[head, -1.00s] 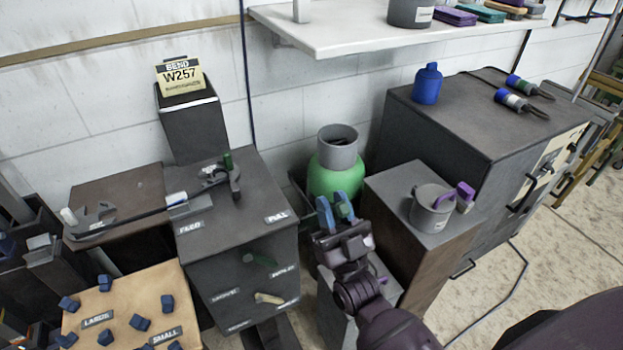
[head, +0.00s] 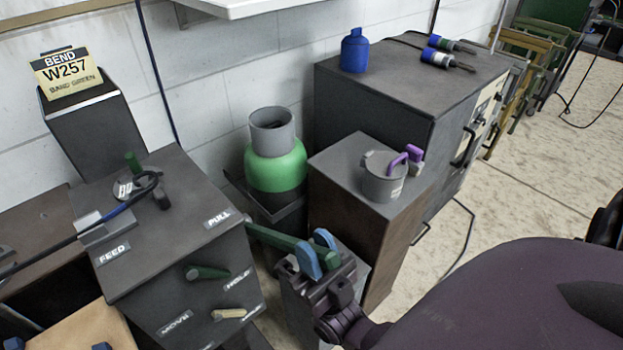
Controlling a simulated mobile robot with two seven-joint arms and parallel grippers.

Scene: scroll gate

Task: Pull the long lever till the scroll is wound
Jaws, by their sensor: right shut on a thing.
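My right gripper (head: 316,258) is shut on the long green lever (head: 270,238) near its outer end. The lever sticks out from the right side of the dark bender box (head: 185,258), beside the PULL label (head: 216,218). On the box top, a dark bluish bar (head: 62,245) passes by a grey feed block (head: 104,227) and ends in a curved loop, the scroll (head: 150,180), around the round former with a green peg (head: 132,162). My left gripper is not in view.
A sign (head: 66,70) reads BEND W257, BAND GREEN. Short levers, green (head: 208,272) and cream (head: 229,313), are on the box front. Floor is open at right.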

